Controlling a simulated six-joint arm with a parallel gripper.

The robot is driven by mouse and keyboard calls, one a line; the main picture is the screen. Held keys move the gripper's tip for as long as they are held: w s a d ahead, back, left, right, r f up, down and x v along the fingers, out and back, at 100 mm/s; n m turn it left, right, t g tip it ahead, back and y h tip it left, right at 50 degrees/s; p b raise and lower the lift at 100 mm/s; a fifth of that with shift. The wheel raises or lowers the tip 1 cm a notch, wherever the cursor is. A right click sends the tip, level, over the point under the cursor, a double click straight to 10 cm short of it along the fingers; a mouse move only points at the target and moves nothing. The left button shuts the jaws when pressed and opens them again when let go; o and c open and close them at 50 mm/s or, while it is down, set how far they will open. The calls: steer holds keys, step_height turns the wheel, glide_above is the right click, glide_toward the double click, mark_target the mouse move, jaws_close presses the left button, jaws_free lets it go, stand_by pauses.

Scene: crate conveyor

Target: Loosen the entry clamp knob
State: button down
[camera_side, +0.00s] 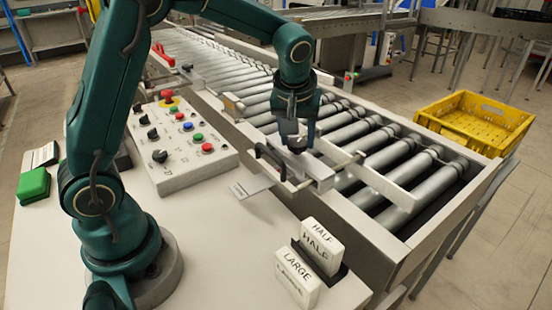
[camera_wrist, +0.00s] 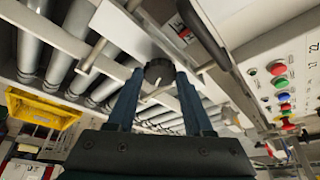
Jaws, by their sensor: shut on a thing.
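My gripper (camera_side: 299,140) is over the near edge of the roller conveyor, pointing down. It is shut on a dark round knob (camera_wrist: 159,70), which shows between the two fingertips in the wrist view. In the side view the dark knob (camera_side: 296,144) is partly hidden by the fingers. Below it is a pale metal clamp block (camera_side: 318,172) at the conveyor's edge, with a guide rail (camera_side: 375,185) reaching over the rollers. Whether the knob has turned cannot be told.
A control panel (camera_side: 180,180) with knobs and coloured buttons stands left of the conveyor. A black handle (camera_side: 270,160) is close beside the clamp. White blocks (camera_side: 320,245) marked HALF and LARGE stand at the front. A yellow crate (camera_side: 475,122) is at the right. A green block (camera_side: 33,185) lies at left.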

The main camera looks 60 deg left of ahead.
mark_target(302, 144)
steer(key=n, duration=0.2)
steer(key=n+g+y, duration=0.1)
steer(key=n, duration=0.1)
steer(key=n+g, duration=0.1)
steer(key=n, duration=0.1)
steer(key=shift+w+d+n, duration=0.15)
steer(key=shift+w+n, duration=0.15)
steer(key=n+g, duration=0.2)
steer(key=n, duration=0.3)
steer(key=shift+w, duration=0.2)
steer(key=shift+c, duration=1.5)
jaws_free()
steer(key=shift+r, duration=0.1)
steer(key=shift+r, duration=1.95)
steer(key=s+a+r, duration=0.6)
steer(key=a+r, duration=0.1)
steer(key=a, duration=0.2)
steer(key=shift+s+a, duration=0.3)
steer(key=shift+a, duration=0.05)
